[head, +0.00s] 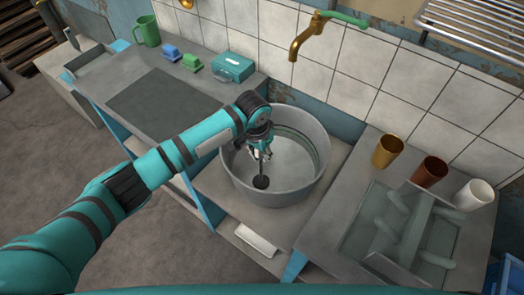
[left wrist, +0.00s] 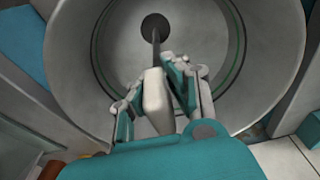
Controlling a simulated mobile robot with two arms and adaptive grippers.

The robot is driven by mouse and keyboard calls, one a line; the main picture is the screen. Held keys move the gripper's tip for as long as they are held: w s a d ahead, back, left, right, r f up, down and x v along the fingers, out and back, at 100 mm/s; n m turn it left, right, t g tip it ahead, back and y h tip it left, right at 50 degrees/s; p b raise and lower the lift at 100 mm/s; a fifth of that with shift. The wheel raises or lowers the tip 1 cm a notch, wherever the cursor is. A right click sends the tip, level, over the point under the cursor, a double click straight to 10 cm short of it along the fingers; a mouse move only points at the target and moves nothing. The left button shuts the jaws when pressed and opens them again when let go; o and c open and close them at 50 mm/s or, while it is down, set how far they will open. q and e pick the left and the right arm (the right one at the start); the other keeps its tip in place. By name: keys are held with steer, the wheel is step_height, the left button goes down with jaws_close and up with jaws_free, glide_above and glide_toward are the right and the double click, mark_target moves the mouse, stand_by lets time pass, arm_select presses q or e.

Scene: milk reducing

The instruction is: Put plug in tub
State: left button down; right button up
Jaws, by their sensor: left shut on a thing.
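The tub (head: 302,180) is a round grey metal basin with a green line inside its wall. It stands in a recess between two counters, below a brass tap. My left gripper (head: 261,154) reaches down inside the tub's opening. It is shut on the plug (head: 261,182), which has a black disc on a thin dark stem and a pale handle. In the left wrist view, the handle is between the fingers (left wrist: 158,98) and the plug's disc (left wrist: 155,28) points away toward the tub's floor. I cannot tell whether the disc touches the floor. My right gripper is not in view.
The brass tap (head: 308,38) with a green handle hangs over the tub from the tiled wall. Cups (head: 387,151) and a glass-like rack (head: 405,228) stand on the right counter. A teal box (head: 232,68), sponges and a green mug (head: 147,30) are on the left counter.

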arm_select(q)
steer(key=shift+f+p, duration=0.15)
steer(key=shift+p, duration=0.15)
stand_by(0.7)
steer(key=shift+f+p, duration=0.15)
steer(key=shift+p, duration=0.15)
stand_by(0.5)
steer(key=c, duration=0.6)
jaws_free()
steer(key=shift+c, duration=0.2)
steer(key=shift+r+p, duration=3.75)
steer(key=shift+p, duration=0.4)
